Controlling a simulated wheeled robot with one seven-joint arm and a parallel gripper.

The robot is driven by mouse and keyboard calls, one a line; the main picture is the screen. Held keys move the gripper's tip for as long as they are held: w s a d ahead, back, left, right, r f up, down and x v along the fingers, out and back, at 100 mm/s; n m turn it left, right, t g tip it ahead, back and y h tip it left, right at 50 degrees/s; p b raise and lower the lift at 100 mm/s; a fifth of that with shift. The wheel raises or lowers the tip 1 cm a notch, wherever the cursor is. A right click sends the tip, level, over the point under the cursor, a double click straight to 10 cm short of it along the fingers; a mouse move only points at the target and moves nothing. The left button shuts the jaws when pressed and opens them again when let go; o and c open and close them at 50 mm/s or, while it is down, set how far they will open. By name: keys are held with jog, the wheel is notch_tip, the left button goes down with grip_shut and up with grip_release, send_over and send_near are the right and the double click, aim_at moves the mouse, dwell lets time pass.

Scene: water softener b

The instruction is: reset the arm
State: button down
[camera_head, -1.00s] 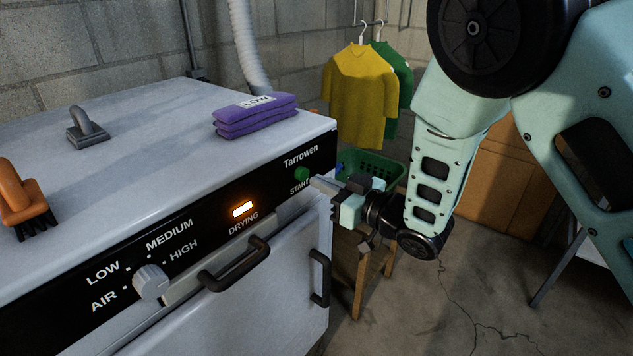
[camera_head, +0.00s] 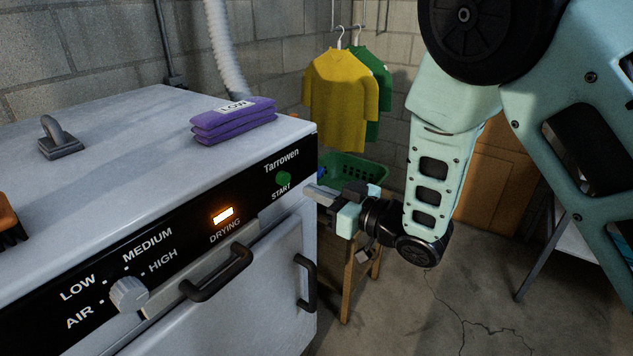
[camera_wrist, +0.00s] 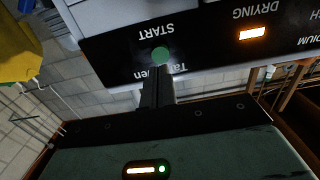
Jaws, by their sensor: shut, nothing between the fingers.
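My gripper (camera_head: 312,190) is shut and empty, just right of the dryer's black control panel. In the head view its fingertips are below and right of the green START button (camera_head: 284,179), apart from it as far as I can tell. In the wrist view the shut fingers (camera_wrist: 157,80) point toward the START button (camera_wrist: 160,55), which shows upside down. The dryer (camera_head: 130,120) has its orange DRYING light (camera_head: 222,215) lit. The grey dial (camera_head: 128,294) is between the LOW, MEDIUM, HIGH and AIR labels.
Folded purple cloths (camera_head: 233,120) with a LOW tag and a grey brush (camera_head: 60,138) lie on the dryer. Black handles (camera_head: 218,275) stick out from its front. A green basket (camera_head: 352,172) and hanging yellow shirt (camera_head: 340,98) are behind. Cracked floor (camera_head: 440,310) is open at the lower right.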

jog(key=s+d+m+g+h, duration=0.1)
jog(key=s+d+g+h, duration=0.2)
jog(key=s, duration=0.6)
jog(key=s+d+r+g+h, duration=0.1)
jog(key=s+d+g+h, duration=0.3)
jog(key=s, duration=0.6)
jog(key=s+d+m+g+h, duration=0.1)
jog(key=s+d+g+h, duration=0.3)
jog(key=s, duration=0.6)
jog(key=h, duration=0.2)
jog(key=shift+s+d+r+m+h, duration=0.15)
jog(key=shift+d+r+m+h, duration=0.05)
jog(key=shift+d+m+h, duration=0.15)
